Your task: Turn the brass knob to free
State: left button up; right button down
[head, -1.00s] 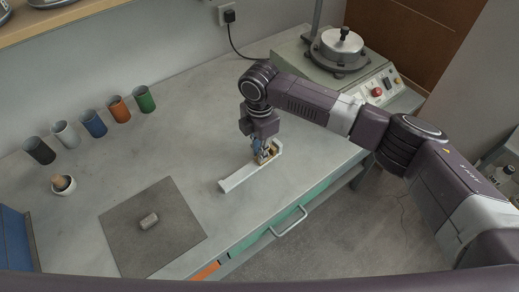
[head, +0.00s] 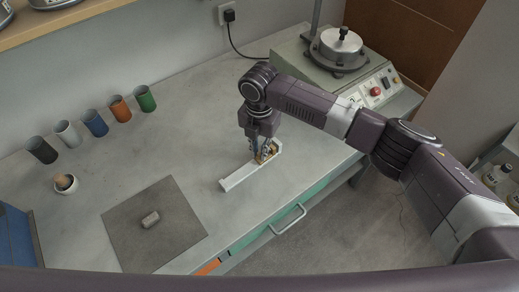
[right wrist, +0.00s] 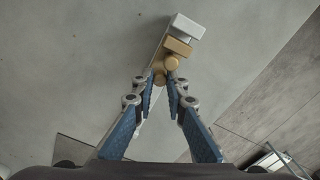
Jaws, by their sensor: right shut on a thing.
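A white bar-shaped fixture (head: 238,179) lies on the bench near its front edge, and in the right wrist view (right wrist: 187,26) its far end shows. Brass parts sit on it: a block (right wrist: 178,47), a round piece (right wrist: 171,63) and a knob (right wrist: 159,79) nearest my fingers. My right gripper (head: 262,158) points down over the fixture's right end. In the right wrist view its blue fingers (right wrist: 160,82) are shut on the brass knob, one on each side. The fingers partly hide the fixture below. My left gripper is out of view.
A dark mat (head: 126,229) with a small grey block (head: 150,219) lies to the left. A machine (head: 341,47) stands at the back right. The bench between is clear.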

aim_at(259, 153)
jog(key=c, duration=1.9)
grip_release()
jog(key=shift+c, duration=0.2)
notch_tip(259, 153, up, 12)
